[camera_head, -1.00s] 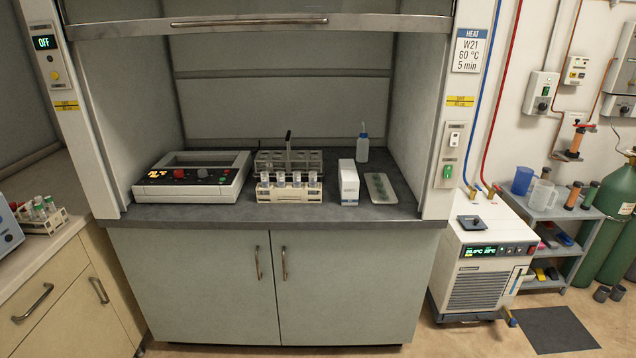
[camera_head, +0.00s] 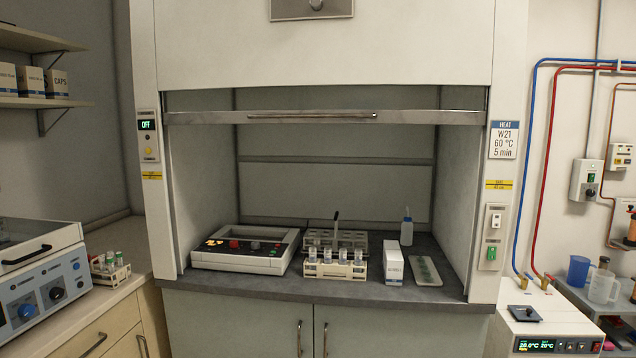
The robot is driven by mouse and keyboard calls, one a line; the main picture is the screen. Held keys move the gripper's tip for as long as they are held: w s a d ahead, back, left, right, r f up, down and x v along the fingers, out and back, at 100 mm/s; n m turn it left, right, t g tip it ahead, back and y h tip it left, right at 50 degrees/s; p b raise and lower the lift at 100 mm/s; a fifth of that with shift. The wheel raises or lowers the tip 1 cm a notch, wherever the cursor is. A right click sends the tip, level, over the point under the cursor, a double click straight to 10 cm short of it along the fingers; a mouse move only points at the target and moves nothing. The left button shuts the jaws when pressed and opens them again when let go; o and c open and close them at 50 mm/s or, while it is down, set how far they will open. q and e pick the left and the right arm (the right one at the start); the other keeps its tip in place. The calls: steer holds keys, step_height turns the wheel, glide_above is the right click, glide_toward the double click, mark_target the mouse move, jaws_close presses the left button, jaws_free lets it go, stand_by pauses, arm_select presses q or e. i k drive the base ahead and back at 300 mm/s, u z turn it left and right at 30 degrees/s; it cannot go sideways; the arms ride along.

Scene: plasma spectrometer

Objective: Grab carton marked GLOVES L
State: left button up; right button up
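I cannot read a GLOVES L label on any carton in view. Three cartons stand on the lower wall shelf at the far left: one at the picture edge (camera_head: 8,79), a middle one (camera_head: 31,81) with small unclear lettering, and one that reads CAPS (camera_head: 57,84). A white upright carton (camera_head: 393,263) stands on the fume hood worktop, right of the tube rack; its small blue print is too small to read. Neither of my grippers is in view.
The fume hood's sash is raised above a worktop with a heating device (camera_head: 245,250), tube racks (camera_head: 335,265), a squeeze bottle (camera_head: 406,228) and a flat tray (camera_head: 426,271). The left bench holds an instrument (camera_head: 45,275) and a small rack (camera_head: 110,270). A chiller (camera_head: 545,325) stands right.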

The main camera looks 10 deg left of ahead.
mark_target(392, 260)
steer(key=k, duration=0.85)
steer(key=u, duration=0.8)
steer(key=i, duration=1.75)
steer(key=z, duration=0.8)
